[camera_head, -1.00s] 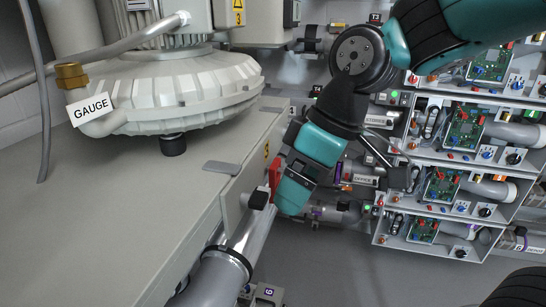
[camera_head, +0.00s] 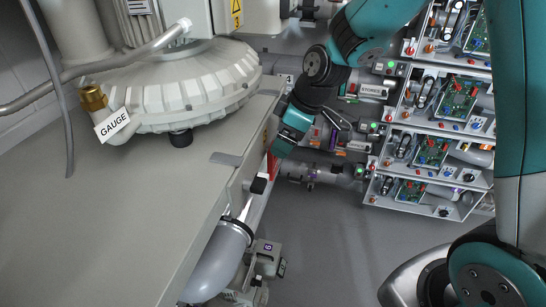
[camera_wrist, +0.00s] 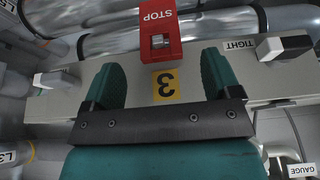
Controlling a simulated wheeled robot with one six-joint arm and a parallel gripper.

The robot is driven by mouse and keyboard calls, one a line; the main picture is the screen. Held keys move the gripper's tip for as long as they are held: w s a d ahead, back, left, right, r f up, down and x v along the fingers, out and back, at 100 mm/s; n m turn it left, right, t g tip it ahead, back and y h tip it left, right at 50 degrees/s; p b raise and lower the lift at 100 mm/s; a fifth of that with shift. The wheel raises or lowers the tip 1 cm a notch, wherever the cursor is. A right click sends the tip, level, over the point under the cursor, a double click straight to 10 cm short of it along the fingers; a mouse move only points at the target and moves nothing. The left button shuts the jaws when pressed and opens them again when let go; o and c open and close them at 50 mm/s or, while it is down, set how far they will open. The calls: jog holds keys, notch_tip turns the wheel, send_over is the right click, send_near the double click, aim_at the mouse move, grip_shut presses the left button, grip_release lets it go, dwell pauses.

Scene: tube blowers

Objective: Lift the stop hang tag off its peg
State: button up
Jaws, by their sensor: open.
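The red stop hang tag (camera_wrist: 160,30) hangs at the top middle of the wrist view, with a small square metal peg (camera_wrist: 160,42) showing through it. In the head view only a red sliver of the tag (camera_head: 272,167) shows beside my gripper. My gripper (camera_wrist: 165,72) is open and empty. Its two teal fingers point toward the panel, one on each side below the tag, with the yellow "3" label between them. The tag lies just beyond the fingertips, and no contact shows.
A knob marked TIGHT (camera_wrist: 283,47) sits right of the tag, and another knob (camera_wrist: 55,79) sits left. The large blower (camera_head: 180,85) stands on the grey bench (camera_head: 120,220). Racks of circuit boards (camera_head: 435,150) stand beyond, and grey floor (camera_head: 330,240) is open between.

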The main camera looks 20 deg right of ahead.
aim_at(273, 161)
jog(key=shift+p+x, duration=1.3)
jog(key=shift+x, duration=1.45)
jog(key=shift+d, duration=0.1)
jog(key=c, duration=1)
